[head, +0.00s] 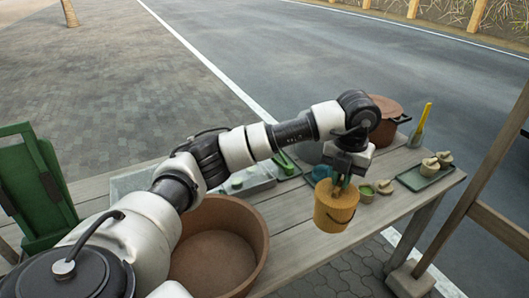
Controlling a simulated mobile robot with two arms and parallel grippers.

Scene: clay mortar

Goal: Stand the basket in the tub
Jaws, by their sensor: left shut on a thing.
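The basket (334,212), a small tan pail-like container with a darker rim, hangs upright below my left gripper (342,181). The gripper points down and is shut on the basket at its top; the exact grip point is partly hidden. The basket appears to be above the front part of the table, right of the tub. The tub (258,238) is a wide, round brown vessel at the lower middle. Its visible inside looks empty, and my arm covers part of its left side. My right gripper is out of view.
The grey plank table (294,222) has some bare room between tub and basket. A lidded brown pot (386,122) stands behind my wrist. A wooden post (483,165) rises at right.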

